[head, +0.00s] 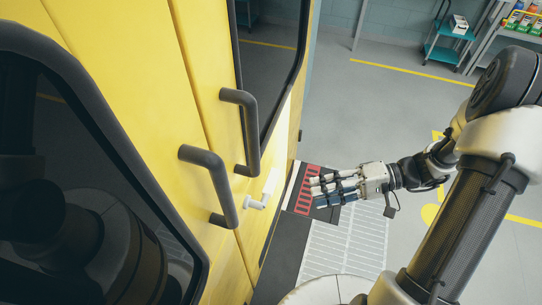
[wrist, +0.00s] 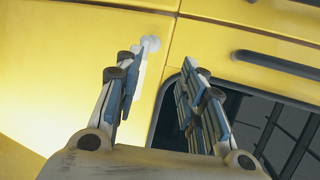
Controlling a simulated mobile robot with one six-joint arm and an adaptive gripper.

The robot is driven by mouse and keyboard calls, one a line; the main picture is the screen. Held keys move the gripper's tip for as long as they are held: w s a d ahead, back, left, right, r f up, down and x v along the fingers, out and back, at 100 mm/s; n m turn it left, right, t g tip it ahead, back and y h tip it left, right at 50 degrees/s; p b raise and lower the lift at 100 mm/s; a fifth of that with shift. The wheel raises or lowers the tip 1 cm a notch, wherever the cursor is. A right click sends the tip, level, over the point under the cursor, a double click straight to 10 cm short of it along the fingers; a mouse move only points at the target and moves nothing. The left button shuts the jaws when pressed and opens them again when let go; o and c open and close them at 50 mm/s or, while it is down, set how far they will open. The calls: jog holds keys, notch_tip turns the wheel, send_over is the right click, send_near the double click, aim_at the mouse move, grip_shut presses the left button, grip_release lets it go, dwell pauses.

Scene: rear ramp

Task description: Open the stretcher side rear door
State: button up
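Two yellow rear doors stand side by side in the head view, a near left door (head: 120,60) and a far right door (head: 205,70), with a seam between them. Each bears a dark bar handle, the near one (head: 213,180) and the far one (head: 245,115). A white latch (head: 262,200) juts out low by the seam. My gripper (head: 315,189) is right of the latch, apart from it and empty. In the wrist view my gripper (wrist: 157,68) is open; the white latch (wrist: 150,43) shows beyond the left finger, which partly hides it. One dark handle (wrist: 277,64) lies at right.
A ramp with a red-marked plate (head: 307,190) and a pale slatted surface (head: 345,240) lies below my gripper. Dark windows (head: 275,60) fill the upper doors. Grey floor at right is clear. A teal cart (head: 445,45) and shelves stand far back.

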jog(key=w+d+f+m+t+y, duration=0.2)
jog(key=d+f+m+t+y, duration=0.15)
jog(key=f+t, duration=0.3)
send_near(272, 179)
jog(key=shift+n+h, duration=0.25)
jog(key=shift+h, duration=0.1)
jog(key=x, duration=1)
jog(key=shift+f+b, duration=0.2)
jog(key=shift+b, duration=0.15)
jog(key=shift+c, duration=0.2)
grip_shut()
